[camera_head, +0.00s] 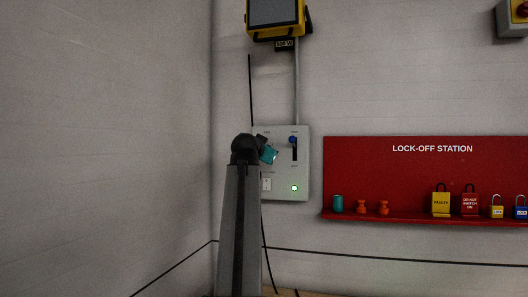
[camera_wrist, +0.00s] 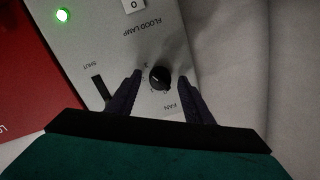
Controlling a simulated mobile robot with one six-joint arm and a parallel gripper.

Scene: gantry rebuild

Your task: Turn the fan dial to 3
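The fan dial (camera_wrist: 159,77) is a small round black knob with a light pointer mark, on a pale control panel (camera_head: 302,171). In the wrist view the FAN label is below it. Small numerals ring the dial, but I cannot tell which one the pointer is at. My gripper (camera_wrist: 160,75) is open, with one dark finger on each side of the dial and visible gaps between. I cannot tell how far the fingertips are from the panel face. In the head view my teal gripper (camera_head: 268,154) is at the panel's left half and hides the dial.
The panel also bears a shutter slot with a blue knob (camera_head: 292,140), a flood lamp switch (camera_head: 267,184) and a lit green lamp (camera_head: 294,188). A red lock-off station (camera_head: 400,170) with padlocks is to the right. A yellow-framed lamp (camera_head: 276,14) is above.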

